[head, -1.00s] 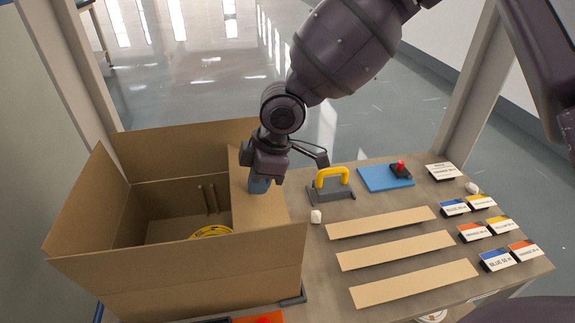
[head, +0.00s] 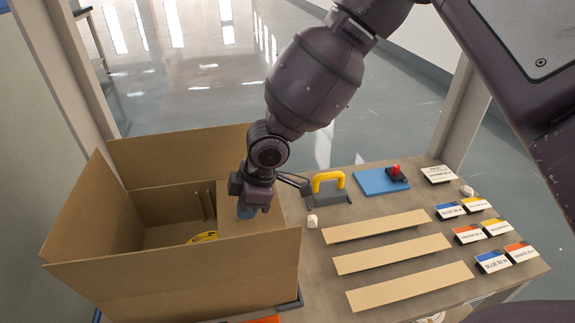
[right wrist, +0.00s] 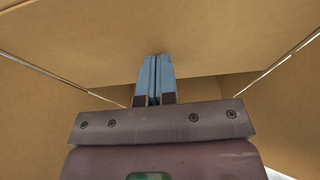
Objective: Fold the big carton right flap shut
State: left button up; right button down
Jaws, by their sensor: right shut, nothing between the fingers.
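The big carton (head: 85,262) stands at the left of the table in the head view, with a yellow item (head: 203,237) partly visible inside. Its right flap (head: 280,215) leans inward over the right part of the opening. My right gripper (head: 247,212) is shut and empty, with its blue fingertips at the flap. In the right wrist view the shut fingers (right wrist: 155,62) point at a broad cardboard face and seem to touch it. The far flap (head: 180,155), left flap (head: 80,205) and near flap (head: 190,275) stand open. My left gripper is out of view.
Right of the carton stand a yellow-handled tool (head: 328,185) and a blue pad (head: 380,179) with a red-topped device (head: 396,172). Several cardboard strips (head: 390,255) lie in front of them, with label stands (head: 492,261) at the right. A small white object (head: 312,221) is near the carton.

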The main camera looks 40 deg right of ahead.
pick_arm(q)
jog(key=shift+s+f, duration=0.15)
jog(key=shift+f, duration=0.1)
pick_arm(e)
jog(key=shift+s+d+f, duration=0.1)
jog(key=shift+s+f, duration=0.4)
jog(key=shift+f, duration=0.3)
jog(key=shift+r, duration=0.15)
jog(key=shift+w+r, duration=0.3)
jog(key=shift+r, duration=0.35)
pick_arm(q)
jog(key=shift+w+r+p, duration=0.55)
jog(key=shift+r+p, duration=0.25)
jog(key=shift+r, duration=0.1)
pick_arm(e)
notch_tip(320, 180, up, 9)
jog(key=shift+w, duration=0.15)
jog(key=shift+f, duration=0.15)
